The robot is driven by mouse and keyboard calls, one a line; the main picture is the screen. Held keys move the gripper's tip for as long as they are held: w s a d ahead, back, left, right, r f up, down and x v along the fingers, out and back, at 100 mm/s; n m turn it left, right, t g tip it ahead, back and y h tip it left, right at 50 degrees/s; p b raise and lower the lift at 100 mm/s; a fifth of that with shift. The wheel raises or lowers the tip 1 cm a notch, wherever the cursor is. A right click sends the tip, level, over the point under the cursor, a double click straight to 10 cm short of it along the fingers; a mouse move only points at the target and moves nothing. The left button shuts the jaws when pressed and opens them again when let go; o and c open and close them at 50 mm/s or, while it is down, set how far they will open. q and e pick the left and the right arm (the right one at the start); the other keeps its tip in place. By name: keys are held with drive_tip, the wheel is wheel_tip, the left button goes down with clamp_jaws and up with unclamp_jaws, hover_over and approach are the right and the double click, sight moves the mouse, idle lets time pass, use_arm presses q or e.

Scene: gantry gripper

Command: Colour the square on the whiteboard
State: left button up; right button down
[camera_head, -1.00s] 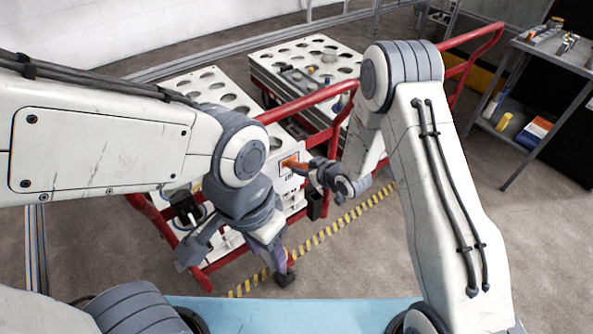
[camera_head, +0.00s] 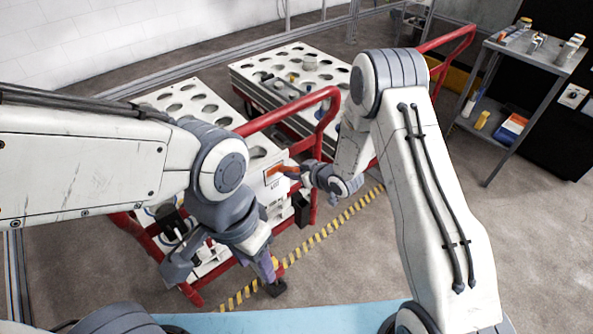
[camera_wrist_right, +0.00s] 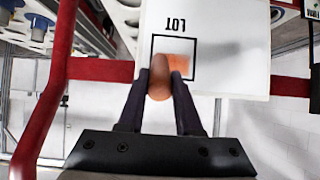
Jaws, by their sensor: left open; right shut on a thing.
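The whiteboard (camera_wrist_right: 235,50) is a white panel hung on the red cart's frame; it also shows in the head view (camera_head: 274,196). A black-outlined square (camera_wrist_right: 194,45) is on it beside the letters LOT, upside down in the wrist view. An orange patch (camera_wrist_right: 181,61) covers part of the square's inside; some of the inside is white. My right gripper (camera_head: 290,172) is shut on an orange marker (camera_wrist_right: 160,78), held in front of the square. Its tip contact is hidden. My left gripper (camera_head: 225,277) is open and empty, low in front of the cart.
The red-framed cart (camera_head: 332,120) carries white trays with round holes (camera_head: 300,62). Yellow-black striped tape (camera_head: 330,228) runs along the floor. A grey shelf table (camera_head: 530,50) with small items stands at the right. Open floor lies right of my right arm.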

drive_tip(key=shift+s+a+b, duration=0.1)
drive_tip(key=shift+s+a, duration=0.45)
drive_tip(key=shift+a, duration=0.25)
drive_tip(key=shift+s+a+b, duration=0.1)
drive_tip(key=shift+s+a, duration=0.5)
drive_tip(key=shift+a, duration=0.2)
drive_tip(key=shift+s+a+b, duration=0.1)
drive_tip(key=shift+s+a, duration=0.45)
drive_tip(key=shift+a, duration=0.25)
drive_tip(key=s+d, duration=0.3)
drive_tip(key=s, duration=0.2)
drive_tip(key=shift+d, duration=0.3)
drive_tip(key=shift+s+d+b, duration=0.4)
drive_tip(key=shift+s+d, duration=0.5)
drive_tip(key=shift+s, duration=0.25)
